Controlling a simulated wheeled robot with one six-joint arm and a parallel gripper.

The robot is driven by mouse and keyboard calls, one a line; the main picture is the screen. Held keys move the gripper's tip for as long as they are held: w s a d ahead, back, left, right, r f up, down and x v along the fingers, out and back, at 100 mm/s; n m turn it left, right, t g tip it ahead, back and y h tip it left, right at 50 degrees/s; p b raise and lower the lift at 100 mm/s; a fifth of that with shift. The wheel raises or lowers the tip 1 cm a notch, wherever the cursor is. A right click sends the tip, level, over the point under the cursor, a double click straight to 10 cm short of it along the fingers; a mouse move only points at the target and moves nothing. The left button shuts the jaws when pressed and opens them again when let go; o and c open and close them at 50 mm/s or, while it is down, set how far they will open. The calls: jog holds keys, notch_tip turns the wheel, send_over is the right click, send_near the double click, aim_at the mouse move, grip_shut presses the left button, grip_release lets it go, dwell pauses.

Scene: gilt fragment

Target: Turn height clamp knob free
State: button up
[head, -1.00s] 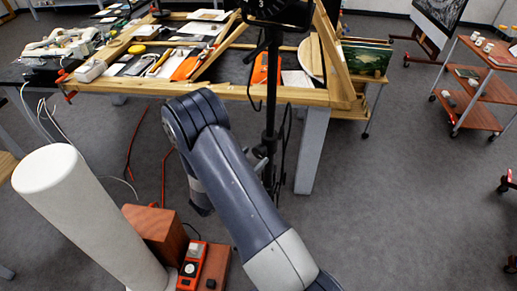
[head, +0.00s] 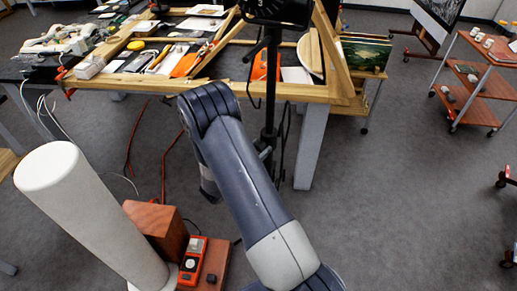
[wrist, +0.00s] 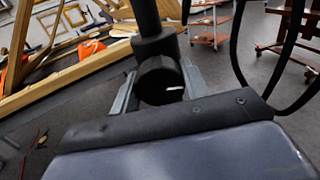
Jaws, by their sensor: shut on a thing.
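A black upright stand (head: 269,90) with a dark device (head: 277,10) on top stands against the near side of the wooden-framed table. In the wrist view its dark pole (wrist: 147,18) runs down into a black collar (wrist: 154,44). A round dark clamp knob (wrist: 160,74) faces my wrist camera just below the collar. My gripper (wrist: 161,88) has its grey fingers on the left and right sides of the knob, shut on it. In the head view my arm hides the gripper and the knob.
A wooden-framed table (head: 230,92) with tools and papers is behind the stand. A black cable (wrist: 245,75) loops right of the knob. A white column (head: 85,210) and an orange device (head: 193,262) are at lower left.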

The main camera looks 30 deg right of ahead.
jog(key=c, duration=0.3)
jog(key=shift+f+b, duration=0.1)
jog(key=shift+b, duration=0.25)
jog(key=shift+f+m+b, duration=0.15)
jog(key=shift+m+b, duration=0.35)
jog(key=shift+b, duration=0.4)
jog(key=m+b, duration=0.2)
jog(key=b, duration=0.2)
jog(key=shift+f, duration=0.15)
jog(key=m+b, duration=0.3)
jog(key=b, duration=0.4)
jog(key=shift+m, duration=0.4)
jog(key=m+b, duration=0.1)
jog(key=b, duration=0.1)
jog(key=shift+r+m+b, duration=0.3)
jog(key=shift+m+b, duration=0.1)
jog(key=shift+r, duration=0.1)
